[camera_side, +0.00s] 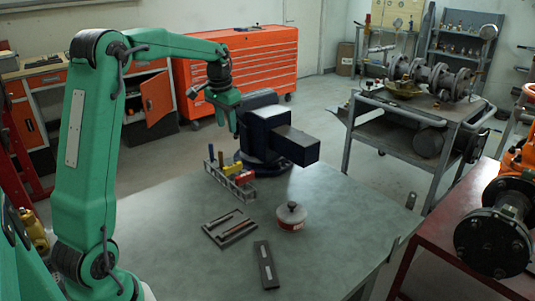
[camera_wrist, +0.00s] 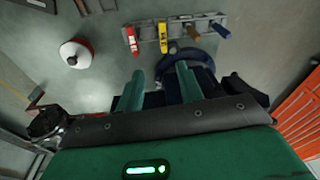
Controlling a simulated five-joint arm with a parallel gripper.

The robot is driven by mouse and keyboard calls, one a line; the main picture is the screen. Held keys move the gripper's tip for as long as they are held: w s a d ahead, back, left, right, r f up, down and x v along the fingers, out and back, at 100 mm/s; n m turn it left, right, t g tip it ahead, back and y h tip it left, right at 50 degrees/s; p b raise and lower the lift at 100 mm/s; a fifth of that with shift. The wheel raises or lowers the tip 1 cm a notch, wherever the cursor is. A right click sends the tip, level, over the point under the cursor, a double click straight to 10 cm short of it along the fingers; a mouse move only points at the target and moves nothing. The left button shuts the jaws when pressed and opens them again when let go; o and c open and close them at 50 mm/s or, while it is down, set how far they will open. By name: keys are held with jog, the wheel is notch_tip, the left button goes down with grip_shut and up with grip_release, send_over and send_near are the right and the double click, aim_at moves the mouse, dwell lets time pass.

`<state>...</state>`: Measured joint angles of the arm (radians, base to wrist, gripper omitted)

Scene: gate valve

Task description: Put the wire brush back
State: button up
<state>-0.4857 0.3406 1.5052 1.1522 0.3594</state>
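My gripper (camera_side: 235,128) is above the far side of the bench, close to the dark blue vise (camera_side: 265,135). In the wrist view its two green fingers (camera_wrist: 160,82) stand apart with nothing held between them. A grey rack (camera_wrist: 174,29) on the bench holds tools with red (camera_wrist: 131,40), yellow (camera_wrist: 163,38), brown (camera_wrist: 191,32) and blue (camera_wrist: 221,30) handles, beyond the fingertips. I cannot tell surely which thing is the wire brush; the brown handle may be its handle. The rack also shows in the side view (camera_side: 238,190), below my gripper.
The bench's right part is clear. A grey cart (camera_side: 420,115) stands behind.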

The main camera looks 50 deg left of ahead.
jog(key=s+d+r+m+t, duration=0.1)
jog(key=s+d+r+t, duration=0.1)
jog(key=s+d, duration=0.7)
jog(key=s+d+r+t, duration=0.1)
jog(key=s+d+r, duration=0.2)
jog(key=s+d, duration=0.55)
jog(key=s+d+f+t, duration=0.1)
jog(key=s+d+f, duration=0.2)
jog(key=d, duration=0.3)
jog(key=shift+s+f+h, duration=0.4)
jog(key=shift+s, duration=0.45)
